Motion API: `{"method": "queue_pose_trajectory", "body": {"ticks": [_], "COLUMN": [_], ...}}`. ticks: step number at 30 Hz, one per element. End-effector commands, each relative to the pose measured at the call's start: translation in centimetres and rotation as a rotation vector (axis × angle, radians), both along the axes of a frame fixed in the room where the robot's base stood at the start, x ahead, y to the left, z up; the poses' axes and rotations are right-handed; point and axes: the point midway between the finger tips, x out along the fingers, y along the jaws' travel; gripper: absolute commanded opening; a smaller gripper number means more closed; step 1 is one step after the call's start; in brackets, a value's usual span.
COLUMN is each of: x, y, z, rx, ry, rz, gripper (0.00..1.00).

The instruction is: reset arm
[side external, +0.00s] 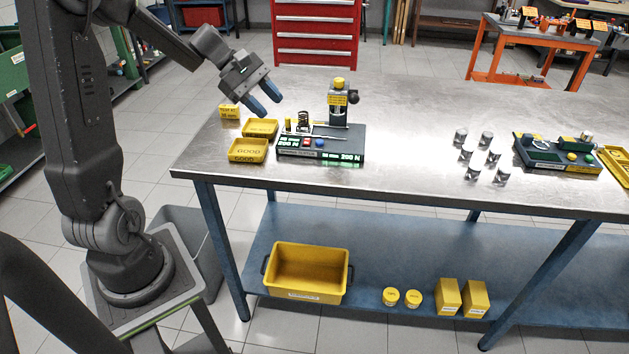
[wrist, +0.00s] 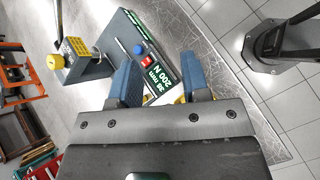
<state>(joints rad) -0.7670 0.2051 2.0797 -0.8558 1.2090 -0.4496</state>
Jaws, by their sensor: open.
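My gripper (side external: 263,98) is open and empty, with blue fingers. It hangs in the air above the left end of the metal workbench (side external: 410,115), to the left of the test station (side external: 320,152). In the wrist view my gripper (wrist: 165,90) shows its two fingers spread apart. Beyond them lies the test station (wrist: 133,45), with its green display, red and blue buttons and yellow-knobbed post. The fingers appear to touch nothing.
Two yellow trays, one marked GOOD (side external: 248,151) and one behind it (side external: 261,128), sit left of the station. Several metal cylinders (side external: 466,155) stand to the right. A second dark fixture (side external: 557,155) is at far right. The bench middle is clear.

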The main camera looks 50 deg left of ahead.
Motion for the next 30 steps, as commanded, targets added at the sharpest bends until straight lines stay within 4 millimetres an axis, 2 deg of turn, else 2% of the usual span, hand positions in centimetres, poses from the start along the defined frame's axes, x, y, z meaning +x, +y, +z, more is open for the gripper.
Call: {"method": "queue_pose_trajectory", "body": {"ticks": [1, 3, 6, 9, 12, 15, 20, 24, 30], "x": [-0.7, -2.1, -4.7, -7.5, -10.3, -12.7, -15.1, -15.8, -15.8], "y": [-3.1, -6.5, -10.6, -13.8, -16.1, -17.4, -18.3, -18.4, -18.4], "z": [1.1, 2.0, 3.0, 3.6, 4.1, 4.3, 4.5, 4.5, 4.5], "rx": [0.1, 0.238, 0.434, 0.629, 0.819, 0.99, 1.177, 1.246, 1.253], "ry": [-0.028, -0.067, -0.138, -0.225, -0.325, -0.423, -0.539, -0.58, -0.582], "rz": [-0.12, -0.28, -0.508, -0.728, -0.936, -1.109, -1.286, -1.345, -1.352], "gripper": [0.43, 0.43, 0.43, 0.43, 0.43, 0.43, 0.43, 0.43, 0.43]}}
